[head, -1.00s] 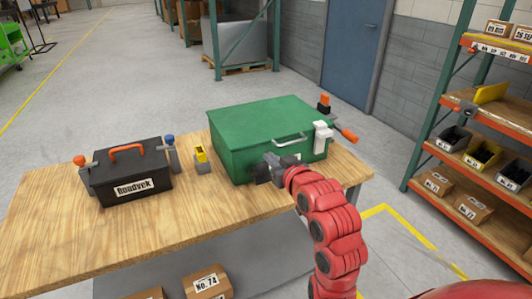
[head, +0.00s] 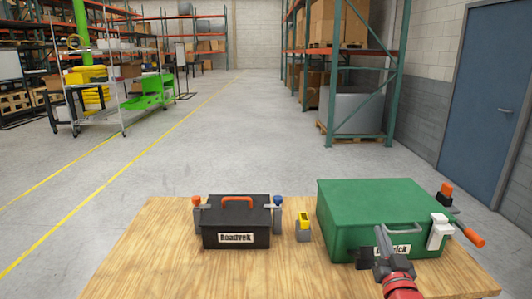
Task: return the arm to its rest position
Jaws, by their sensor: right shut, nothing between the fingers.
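My right gripper (head: 379,250) is at the front of the green case (head: 372,207), low in the head view. Its fingers are shut with nothing seen between them. It partly covers the case's white label; I cannot tell whether it touches the case. The red wrist (head: 401,284) of my right arm runs out of the bottom edge. My left gripper is not in the view.
The wooden table (head: 160,240) also bears a black toolbox (head: 236,220) with an orange handle and a small yellow-and-grey block (head: 303,227). A white clamp (head: 438,231) sits at the case's right front. The table's left part is bare. Open floor lies beyond.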

